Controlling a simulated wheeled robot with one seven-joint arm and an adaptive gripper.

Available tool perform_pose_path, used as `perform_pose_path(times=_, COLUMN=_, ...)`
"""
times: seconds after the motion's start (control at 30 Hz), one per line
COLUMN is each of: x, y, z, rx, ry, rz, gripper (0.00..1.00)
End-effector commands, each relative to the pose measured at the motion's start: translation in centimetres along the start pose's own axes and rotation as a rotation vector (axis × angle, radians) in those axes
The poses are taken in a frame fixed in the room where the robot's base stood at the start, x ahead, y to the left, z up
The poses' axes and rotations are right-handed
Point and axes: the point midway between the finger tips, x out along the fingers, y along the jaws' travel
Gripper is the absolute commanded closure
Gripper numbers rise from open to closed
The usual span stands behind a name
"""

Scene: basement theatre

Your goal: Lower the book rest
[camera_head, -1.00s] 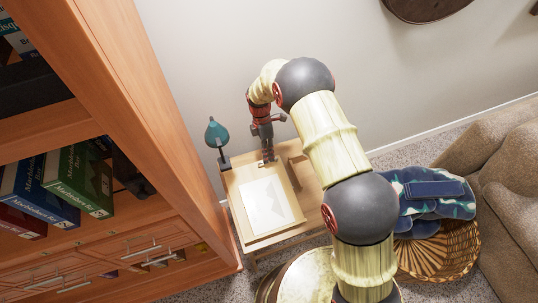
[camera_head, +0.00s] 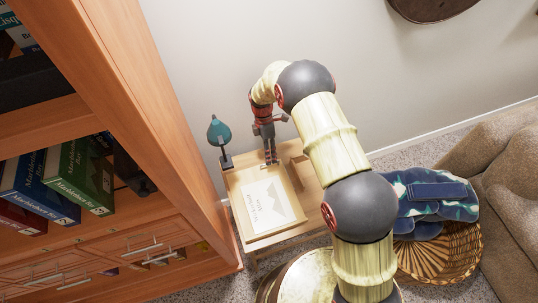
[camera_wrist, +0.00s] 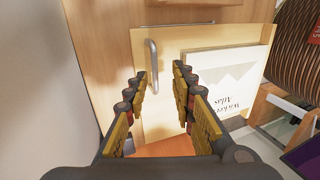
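The book rest (camera_head: 285,221) is a light wooden board on a small wooden desk, and it carries a white atlas (camera_head: 262,212). In the wrist view the board (camera_wrist: 195,35) shows a curved metal handle (camera_wrist: 152,62) at its left, beside the atlas (camera_wrist: 225,75). My gripper (camera_head: 270,158) is at the far edge of the board in the head view. In the wrist view my gripper (camera_wrist: 160,76) is open and empty, and the handle appears between its fingertips. I cannot tell whether the fingers touch it. The board's angle is hard to judge.
A teal lamp (camera_head: 219,132) stands at the desk's far left corner. A tall wooden bookcase (camera_head: 150,110) rises at the left. A wicker basket (camera_head: 432,255) with blue cloth (camera_head: 435,195) and a brown sofa (camera_head: 505,165) are at the right. A wall is behind the desk.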

Motion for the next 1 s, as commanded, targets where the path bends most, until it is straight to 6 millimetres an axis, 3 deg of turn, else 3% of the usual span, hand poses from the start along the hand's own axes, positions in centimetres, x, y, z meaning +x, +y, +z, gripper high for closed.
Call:
perform_pose_path(times=0.5, x=-6.8, y=0.1, z=0.0, rx=0.0, ry=0.0, rz=0.003, gripper=0.75)
perform_pose_path(times=1.0, x=-7.4, y=0.1, z=0.0, rx=0.0, ry=0.0, rz=0.001, gripper=0.75)
